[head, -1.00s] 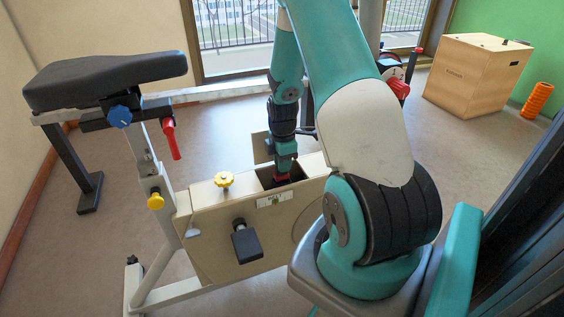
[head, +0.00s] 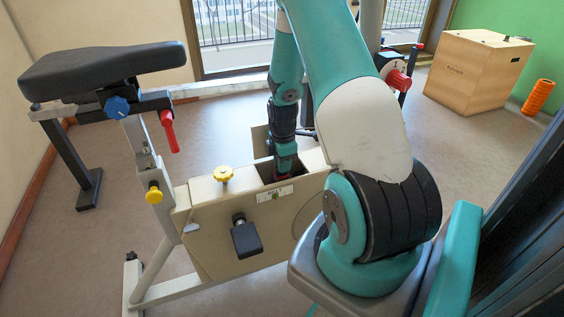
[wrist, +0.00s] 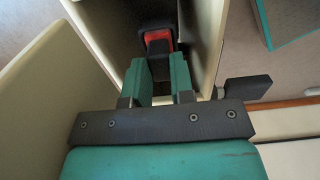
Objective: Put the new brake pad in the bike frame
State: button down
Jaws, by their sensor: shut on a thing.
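The bike frame (head: 215,215) is a beige housing on a stationary bike, with a dark open slot in its top. My gripper (head: 284,172) points down into this slot. In the wrist view my gripper (wrist: 159,78) has its two teal fingers shut on a small black and red brake pad (wrist: 158,42). The pad sits between the beige walls of the slot, beyond the fingertips. The fingers hide part of it, and I cannot tell whether it touches the bottom.
A black pedal (head: 245,240) sticks out in front. The black saddle (head: 105,75) is at the left. A wooden box (head: 478,72) and an orange roller (head: 538,97) stand far right.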

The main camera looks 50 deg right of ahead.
jog(key=shift+f, duration=0.15)
jog(key=c, duration=1.4)
grip_release()
jog(key=o, duration=0.5)
